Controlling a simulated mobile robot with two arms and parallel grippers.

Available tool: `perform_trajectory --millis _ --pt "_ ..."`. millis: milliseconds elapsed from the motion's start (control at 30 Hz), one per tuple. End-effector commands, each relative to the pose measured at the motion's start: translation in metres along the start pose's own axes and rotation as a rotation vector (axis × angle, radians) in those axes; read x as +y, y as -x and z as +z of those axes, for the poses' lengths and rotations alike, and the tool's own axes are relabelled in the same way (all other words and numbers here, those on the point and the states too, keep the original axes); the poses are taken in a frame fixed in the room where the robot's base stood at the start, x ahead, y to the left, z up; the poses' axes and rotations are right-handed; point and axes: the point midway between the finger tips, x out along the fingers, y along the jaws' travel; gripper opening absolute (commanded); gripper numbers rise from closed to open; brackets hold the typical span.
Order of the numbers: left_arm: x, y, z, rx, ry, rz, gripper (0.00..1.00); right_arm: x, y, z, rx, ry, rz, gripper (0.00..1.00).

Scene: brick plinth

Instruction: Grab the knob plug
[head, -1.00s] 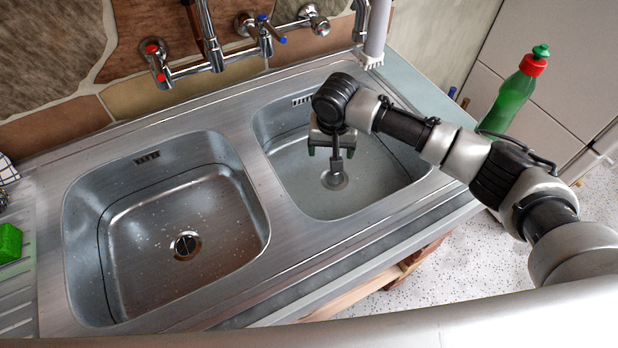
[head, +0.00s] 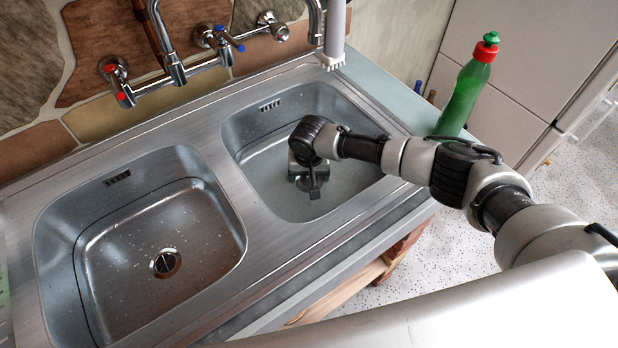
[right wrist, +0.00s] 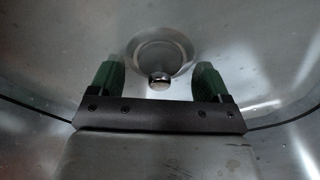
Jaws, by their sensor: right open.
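The knob plug (right wrist: 159,81) shows in the right wrist view as a small shiny metal knob at the near edge of the round drain (right wrist: 160,52) in the right basin. My right gripper (right wrist: 158,82) is open, with one dark green finger on each side of the knob and a gap to both. I cannot tell whether the fingers are down at the knob's height. In the head view my right gripper (head: 311,185) is low inside the right basin (head: 268,195) and hides the plug. My left gripper is not in view.
The left basin (head: 120,300) is empty, with a drain (head: 166,263) in its floor. Taps (head: 172,75) stand along the wall behind. A green bottle (head: 465,95) stands to the right of the sink, close to my right arm. The right basin's walls surround my gripper.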

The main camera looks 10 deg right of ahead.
Motion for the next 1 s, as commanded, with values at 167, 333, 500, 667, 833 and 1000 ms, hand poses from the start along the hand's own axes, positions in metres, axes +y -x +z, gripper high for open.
perform_trajectory --millis 167,333,500,667,833,1000 --pt "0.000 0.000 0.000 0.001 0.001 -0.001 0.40 0.000 0.000 0.000 0.000 0.000 0.000 0.73" --pt "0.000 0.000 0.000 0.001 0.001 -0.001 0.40 0.000 0.001 0.000 0.000 0.000 0.000 0.47" --pt "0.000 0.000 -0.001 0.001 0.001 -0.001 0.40 0.000 0.001 0.000 0.000 0.000 0.000 0.24" --pt "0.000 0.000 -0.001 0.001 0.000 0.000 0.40 0.000 0.001 0.000 0.000 0.000 0.000 0.24" --pt "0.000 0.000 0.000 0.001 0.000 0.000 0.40 0.000 0.002 -0.001 0.001 0.000 -0.001 0.24" --pt "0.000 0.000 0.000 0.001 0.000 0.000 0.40 0.000 0.014 -0.002 0.001 0.000 -0.002 0.24"
